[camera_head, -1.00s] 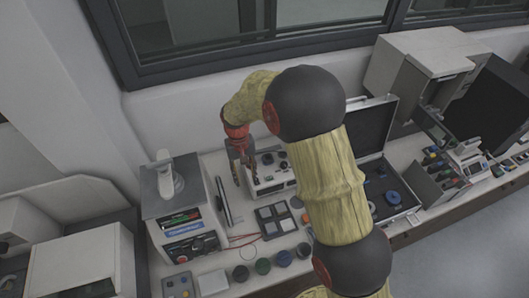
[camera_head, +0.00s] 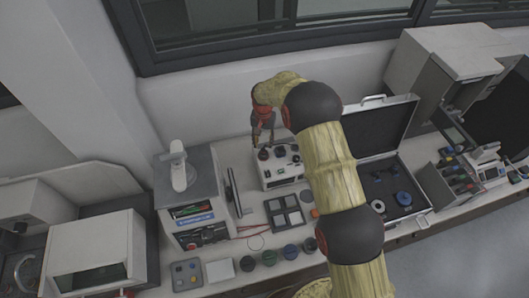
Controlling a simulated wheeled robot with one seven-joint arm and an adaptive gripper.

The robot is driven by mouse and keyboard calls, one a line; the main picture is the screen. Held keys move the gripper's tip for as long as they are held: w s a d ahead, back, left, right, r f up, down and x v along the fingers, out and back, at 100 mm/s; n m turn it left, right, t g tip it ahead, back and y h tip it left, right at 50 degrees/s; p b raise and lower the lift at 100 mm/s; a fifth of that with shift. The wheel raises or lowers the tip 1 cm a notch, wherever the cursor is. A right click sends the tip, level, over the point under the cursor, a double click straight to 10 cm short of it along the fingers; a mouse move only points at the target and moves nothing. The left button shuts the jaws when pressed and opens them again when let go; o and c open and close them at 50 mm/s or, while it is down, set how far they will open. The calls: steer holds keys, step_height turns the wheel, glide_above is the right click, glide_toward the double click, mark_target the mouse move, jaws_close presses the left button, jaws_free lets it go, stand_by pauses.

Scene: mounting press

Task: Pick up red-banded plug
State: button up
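My gripper (camera_head: 264,142) hangs fingers down over the back edge of a white box (camera_head: 283,178). Its two dark fingers look spread apart, with nothing clearly between them. Small dark round pieces, like plugs or knobs, sit on top of the box, one of them (camera_head: 263,154) just below my fingertips. I cannot make out a red band on any of them at this size. Whether the fingers touch a piece cannot be told. My arm covers the area right of the box.
A grey and white machine (camera_head: 190,200) stands left of the box. A four-window dark tray (camera_head: 284,213) and several dark round jars (camera_head: 268,258) lie in front. An open case (camera_head: 378,130) stands at the right. Thin red leads run near the tray.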

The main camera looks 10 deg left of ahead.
mark_target(263, 149)
steer(key=shift+s+f+p, duration=0.2)
steer(key=shift+f+p, duration=0.65)
steer(key=shift+f, duration=1.75)
steer(key=c, duration=0.3)
jaws_close()
